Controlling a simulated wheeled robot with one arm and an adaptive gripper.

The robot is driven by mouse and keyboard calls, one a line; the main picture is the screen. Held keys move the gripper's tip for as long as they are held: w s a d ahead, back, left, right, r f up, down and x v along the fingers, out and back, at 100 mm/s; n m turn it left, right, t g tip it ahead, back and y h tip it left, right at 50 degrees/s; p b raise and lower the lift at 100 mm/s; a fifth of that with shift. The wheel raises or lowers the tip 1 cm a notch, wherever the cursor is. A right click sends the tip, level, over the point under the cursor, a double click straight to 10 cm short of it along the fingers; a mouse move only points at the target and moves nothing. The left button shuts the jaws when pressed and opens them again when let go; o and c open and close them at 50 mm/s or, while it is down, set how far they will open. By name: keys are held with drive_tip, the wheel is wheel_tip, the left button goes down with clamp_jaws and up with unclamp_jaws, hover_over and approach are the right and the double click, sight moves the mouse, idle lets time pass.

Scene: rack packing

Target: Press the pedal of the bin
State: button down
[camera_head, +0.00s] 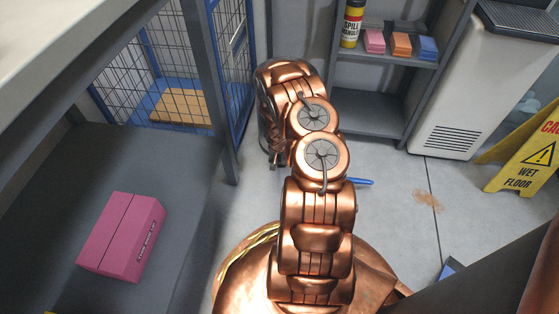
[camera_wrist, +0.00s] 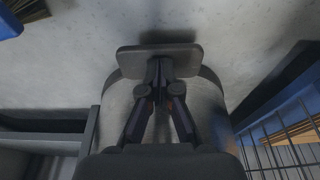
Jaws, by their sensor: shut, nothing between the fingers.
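In the wrist view a flat grey pedal plate (camera_wrist: 128,62) sticks out from the rounded grey bin (camera_wrist: 208,100). My gripper (camera_wrist: 159,66) is shut and empty, with its fingertips over the middle of the plate. I cannot tell whether they touch it or whether the plate is pressed down. In the head view my copper arm reaches away from me toward the back and hides the gripper, the pedal and most of the bin.
A blue wire cage (camera_head: 236,60) stands left of my arm, and a grey shelf unit (camera_head: 365,104) stands behind right. A pink box (camera_head: 122,237) lies on a dark surface at left. A yellow wet-floor sign (camera_head: 528,155) stands at right. The floor (camera_head: 390,215) between is mostly open.

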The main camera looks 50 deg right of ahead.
drive_tip(key=b+x, duration=0.2)
drive_tip(key=b, duration=0.1)
drive_tip(key=b+x, duration=0.1)
drive_tip(key=shift+s+a+f, duration=0.2)
drive_tip(key=shift+a+f, duration=0.1)
drive_tip(key=shift+f, duration=0.2)
drive_tip(key=shift+r, duration=0.35)
drive_tip(key=shift+s+a+r, duration=0.3)
drive_tip(key=shift+s+a, duration=0.15)
drive_tip(key=shift+a, duration=0.15)
drive_tip(key=shift+s+a+r, duration=0.25)
drive_tip(key=shift+s+a, duration=0.2)
drive_tip(key=shift+a, duration=0.2)
drive_tip(key=shift+r, duration=0.55)
drive_tip(key=v, duration=1.1)
drive_tip(key=shift+s+a, duration=0.1)
drive_tip(key=shift+a, duration=0.1)
